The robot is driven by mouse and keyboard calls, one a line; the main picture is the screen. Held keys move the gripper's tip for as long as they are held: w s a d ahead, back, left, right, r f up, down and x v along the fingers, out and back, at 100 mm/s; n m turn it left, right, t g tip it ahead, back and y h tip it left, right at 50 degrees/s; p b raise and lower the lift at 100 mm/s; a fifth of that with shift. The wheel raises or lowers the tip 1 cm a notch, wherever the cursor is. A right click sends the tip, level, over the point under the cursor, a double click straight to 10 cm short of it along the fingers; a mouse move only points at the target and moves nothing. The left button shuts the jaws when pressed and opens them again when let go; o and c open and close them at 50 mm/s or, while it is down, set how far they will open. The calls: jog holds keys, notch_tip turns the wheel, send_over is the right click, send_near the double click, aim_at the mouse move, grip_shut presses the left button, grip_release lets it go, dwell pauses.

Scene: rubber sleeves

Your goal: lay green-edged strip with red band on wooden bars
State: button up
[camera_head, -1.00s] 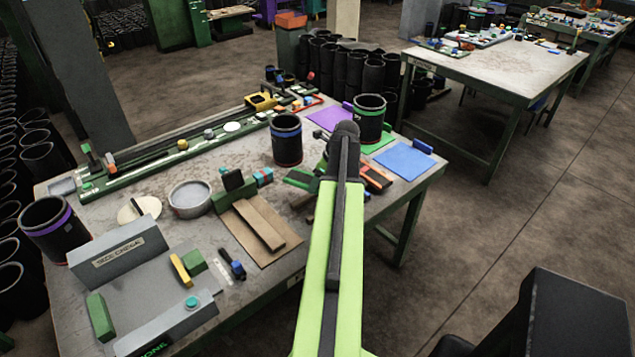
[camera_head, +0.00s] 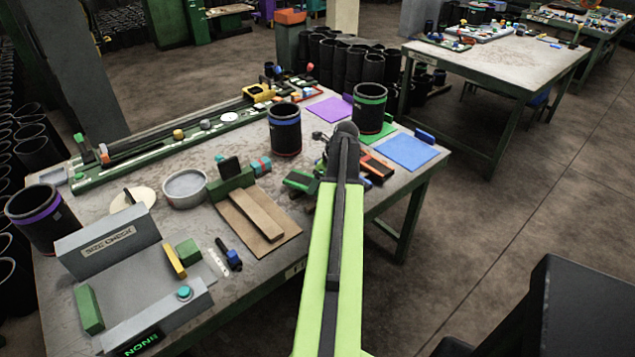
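A pale wooden bar (camera_head: 257,214) lies on a brown sheet (camera_head: 285,232) near the table's front edge, with a darker bar edge beside it. Small green-edged pieces (camera_head: 300,181) lie just left of my arm. Dark pieces with orange-red edges (camera_head: 377,168) lie just right of it. I cannot tell which is the green-edged strip with a red band; my arm hides part of this area. My gripper (camera_head: 321,137) is mostly hidden behind the arm's dark end joint, over the right part of the table. Its fingers cannot be made out.
Blue-banded (camera_head: 284,130) and green-banded (camera_head: 369,108) black sleeves stand behind my arm. A purple-banded sleeve (camera_head: 42,216) stands at left. Purple, green and blue mats (camera_head: 405,152) lie at right.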

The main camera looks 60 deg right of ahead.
jog(key=shift+f+b, duration=0.55)
jog(key=shift+f, duration=0.05)
jog(key=o, duration=1.6)
jog(key=shift+r, duration=0.1)
jog(key=p+v, duration=1.6)
jog(key=v, duration=0.1)
jog(key=shift+r, duration=0.25)
